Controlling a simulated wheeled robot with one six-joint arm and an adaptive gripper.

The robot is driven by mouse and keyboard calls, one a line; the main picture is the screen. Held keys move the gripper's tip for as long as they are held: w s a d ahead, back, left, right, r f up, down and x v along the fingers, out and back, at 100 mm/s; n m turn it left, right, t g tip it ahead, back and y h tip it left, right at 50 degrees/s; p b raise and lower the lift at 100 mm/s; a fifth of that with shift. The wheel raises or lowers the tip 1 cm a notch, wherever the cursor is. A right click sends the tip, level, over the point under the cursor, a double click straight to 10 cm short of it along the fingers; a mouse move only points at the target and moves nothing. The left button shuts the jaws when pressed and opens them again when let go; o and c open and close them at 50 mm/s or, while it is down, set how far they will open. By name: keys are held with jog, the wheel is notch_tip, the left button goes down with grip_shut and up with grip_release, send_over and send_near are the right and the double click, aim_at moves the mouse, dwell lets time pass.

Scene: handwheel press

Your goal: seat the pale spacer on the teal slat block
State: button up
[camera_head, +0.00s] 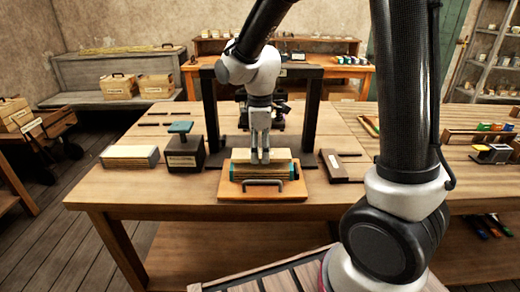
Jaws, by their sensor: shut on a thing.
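The teal slat block (236,174) lies on an orange-brown board (222,190) on the workbench, its teal showing at the ends and along the lower front. The pale spacer (240,156) is a cream slab directly over the block. My gripper (261,160) points straight down at the middle of the spacer, with its fingers shut on it. The spacer looks level and roughly lined up with the block. I cannot tell whether it rests fully on the block or sits slightly above it.
A metal handle (264,183) stands at the board's front. A dark press frame (211,115) rises behind. Left are a dark box (184,157) with a teal-topped knob and a pale-topped block (130,154). A dark flat piece (335,166) lies right. The bench's front left is clear.

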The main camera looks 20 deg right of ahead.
jog(key=shift+f, duration=1.05)
jog(key=o, duration=1.1)
jog(key=shift+o, duration=0.2)
jog(key=shift+r, duration=0.1)
notch_tip(320, 180, up, 12)
